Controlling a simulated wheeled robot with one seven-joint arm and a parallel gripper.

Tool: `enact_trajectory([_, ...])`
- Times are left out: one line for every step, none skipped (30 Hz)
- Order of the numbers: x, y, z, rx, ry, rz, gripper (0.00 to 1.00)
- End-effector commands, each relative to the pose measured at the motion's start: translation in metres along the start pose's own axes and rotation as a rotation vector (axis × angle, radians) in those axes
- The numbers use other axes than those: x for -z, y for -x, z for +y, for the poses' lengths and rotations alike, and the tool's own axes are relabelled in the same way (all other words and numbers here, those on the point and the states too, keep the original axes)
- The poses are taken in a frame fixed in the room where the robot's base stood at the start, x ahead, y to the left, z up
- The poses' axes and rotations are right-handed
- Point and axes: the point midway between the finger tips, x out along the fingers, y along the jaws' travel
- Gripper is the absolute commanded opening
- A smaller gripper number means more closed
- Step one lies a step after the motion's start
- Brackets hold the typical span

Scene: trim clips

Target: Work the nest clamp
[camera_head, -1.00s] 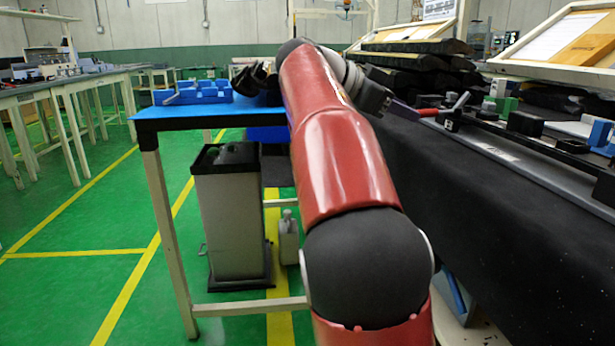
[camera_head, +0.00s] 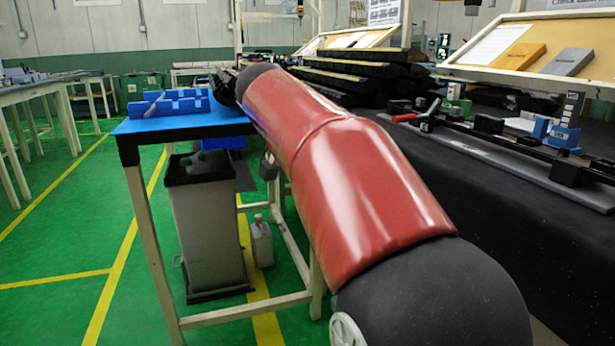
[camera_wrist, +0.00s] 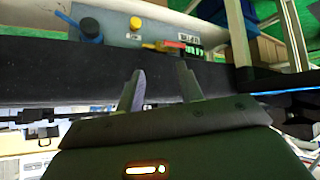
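A clamp with a red-tipped handle (camera_head: 404,118) and a dark upright lever (camera_head: 433,108) shows in the head view, at the left end of a long fixture on the right-hand bench. I take it for the nest clamp; its exact lever position is too small to tell. The fixture has a grey base plate (camera_head: 545,182), black blocks and a blue block (camera_head: 563,137). My gripper (camera_wrist: 160,78) shows in the wrist view with its two fingers apart and nothing between them. In the head view my arm hides the gripper's fingers, and the clamp is well to the right of my forearm.
A blue-topped table (camera_head: 185,126) with blue trays (camera_head: 175,104) stands left, a grey bin (camera_head: 212,225) beneath it. Black stacked trays (camera_head: 365,75) and a slanted board (camera_head: 545,55) stand behind the fixture.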

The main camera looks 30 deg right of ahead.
Motion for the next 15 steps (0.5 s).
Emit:
enact_trajectory([-0.006,0.002,0.003,0.023,0.032,-0.021,0.37])
enact_trajectory([-0.01,0.002,0.004,0.037,0.05,-0.032,0.37])
enact_trajectory([-0.015,0.003,0.004,0.054,0.074,-0.043,0.37])
enact_trajectory([-0.019,0.003,0.004,0.065,0.089,-0.052,0.37])
enact_trajectory([-0.022,0.003,0.005,0.075,0.103,-0.06,0.37])
enact_trajectory([-0.026,0.004,0.005,0.086,0.119,-0.068,0.37])
enact_trajectory([-0.029,0.004,0.005,0.093,0.13,-0.073,0.37])
enact_trajectory([-0.031,0.004,0.005,0.101,0.139,-0.077,0.37])
enact_trajectory([-0.033,0.005,0.005,0.109,0.148,-0.081,0.37])
enact_trajectory([-0.035,0.005,0.006,0.113,0.153,-0.084,0.37])
enact_trajectory([-0.036,0.005,0.006,0.116,0.158,-0.086,0.37])
enact_trajectory([-0.037,0.005,0.006,0.119,0.162,-0.087,0.37])
enact_trajectory([-0.037,0.005,0.006,0.12,0.164,-0.088,0.37])
enact_trajectory([-0.037,0.005,0.006,0.121,0.166,-0.089,0.37])
enact_trajectory([-0.038,0.005,0.005,0.121,0.166,-0.089,0.37])
